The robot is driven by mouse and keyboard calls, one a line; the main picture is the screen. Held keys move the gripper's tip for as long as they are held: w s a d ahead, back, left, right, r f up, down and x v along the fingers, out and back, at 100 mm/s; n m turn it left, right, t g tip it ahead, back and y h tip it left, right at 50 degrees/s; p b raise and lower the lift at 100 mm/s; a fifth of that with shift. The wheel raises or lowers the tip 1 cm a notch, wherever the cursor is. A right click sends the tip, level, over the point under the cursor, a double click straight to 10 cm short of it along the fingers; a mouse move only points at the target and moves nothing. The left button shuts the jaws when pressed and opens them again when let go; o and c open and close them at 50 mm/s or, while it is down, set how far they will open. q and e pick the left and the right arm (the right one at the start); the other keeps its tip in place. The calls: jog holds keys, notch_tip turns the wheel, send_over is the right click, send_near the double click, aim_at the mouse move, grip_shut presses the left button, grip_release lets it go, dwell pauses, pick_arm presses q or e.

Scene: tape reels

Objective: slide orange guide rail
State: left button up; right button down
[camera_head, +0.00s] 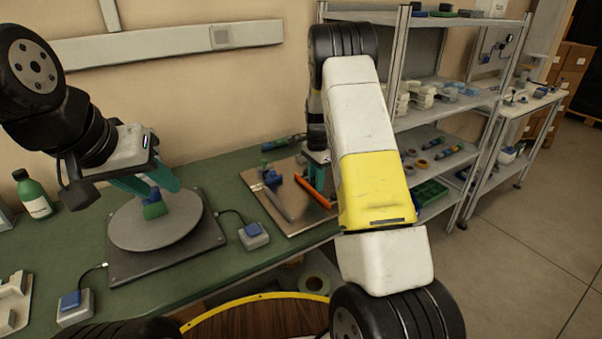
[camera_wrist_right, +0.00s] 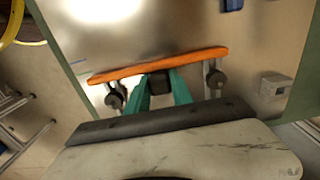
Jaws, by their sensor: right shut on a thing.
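The orange guide rail (camera_head: 315,191) lies on the metal plate (camera_head: 262,197) at the right of the green bench, partly hidden by my right arm. In the right wrist view the rail (camera_wrist_right: 190,61) runs across the plate, slightly tilted, with a dark block (camera_wrist_right: 160,83) at its middle and a dark knob near each end. My right gripper (camera_wrist_right: 161,78) has its teal fingers on both sides of this block and is shut on it. My left gripper (camera_head: 160,186) is open above a round grey disc (camera_head: 130,230), its fingers near a green and blue block (camera_head: 154,208).
Two small boxes with blue tops (camera_head: 253,236) (camera_head: 75,305) stand beside the disc's base. A blue piece (camera_head: 272,178) and a grey bar (camera_head: 278,203) lie on the plate. A green bottle (camera_head: 35,197) stands at the left. A shelf rack (camera_head: 455,108) stands right of the bench.

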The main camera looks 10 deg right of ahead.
jog(key=c, duration=1.1)
grip_release()
jog(key=shift+w+d, duration=0.1)
jog(key=shift+d, duration=0.1)
notch_tip(320, 180, up, 7)
jog(key=shift+r, duration=0.4)
